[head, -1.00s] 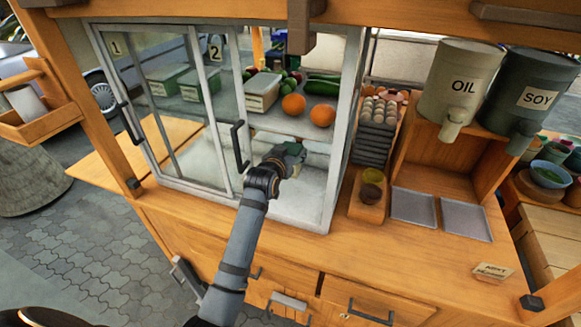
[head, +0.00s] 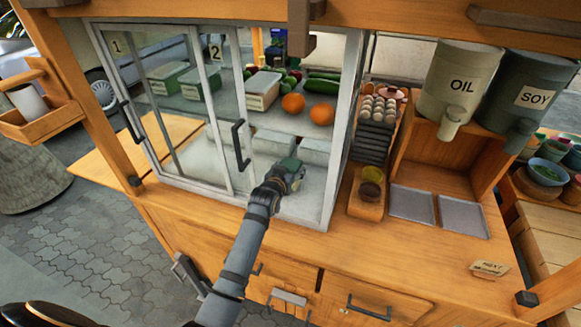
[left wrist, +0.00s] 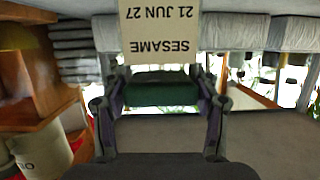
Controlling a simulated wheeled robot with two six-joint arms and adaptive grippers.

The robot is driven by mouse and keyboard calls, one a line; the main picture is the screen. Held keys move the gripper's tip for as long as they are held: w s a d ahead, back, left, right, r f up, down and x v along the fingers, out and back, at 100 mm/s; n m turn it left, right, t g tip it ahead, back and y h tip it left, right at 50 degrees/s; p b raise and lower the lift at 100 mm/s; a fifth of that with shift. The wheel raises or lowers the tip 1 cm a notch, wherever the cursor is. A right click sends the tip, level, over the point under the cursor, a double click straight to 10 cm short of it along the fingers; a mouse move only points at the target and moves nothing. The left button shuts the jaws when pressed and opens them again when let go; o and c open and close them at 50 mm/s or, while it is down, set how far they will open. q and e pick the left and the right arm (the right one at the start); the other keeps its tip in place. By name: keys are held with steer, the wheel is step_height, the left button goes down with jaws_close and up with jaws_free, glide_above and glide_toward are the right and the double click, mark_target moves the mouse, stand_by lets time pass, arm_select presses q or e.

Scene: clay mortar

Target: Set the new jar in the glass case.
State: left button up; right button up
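The new jar (left wrist: 158,38) shows in the left wrist view, with a green lid (left wrist: 160,92) and a label reading "SESAME 21 JUN 27", upside down there. My left gripper (left wrist: 160,88) is shut on it, one finger on each side of the lid. In the head view my left gripper (head: 284,176) is in the open right part of the glass case (head: 338,130), over its pale floor. The green lid shows there (head: 289,164); the gripper hides most of the jar. I cannot tell whether the jar touches the floor. My right gripper is out of view.
Sliding doors with black handles (head: 240,146) cover the case's left part. Pale containers (head: 315,150) stand behind the gripper. The shelf above holds oranges (head: 293,104), cucumbers and a lidded tub (head: 263,92). Sauce jars (head: 371,182) stand right of the case frame.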

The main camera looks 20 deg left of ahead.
arm_select(q)
steer(key=o, duration=0.4)
steer(key=shift+r, duration=0.2)
steer(key=v, duration=1.2)
steer(key=shift+b, duration=0.35)
steer(key=shift+f, duration=0.1)
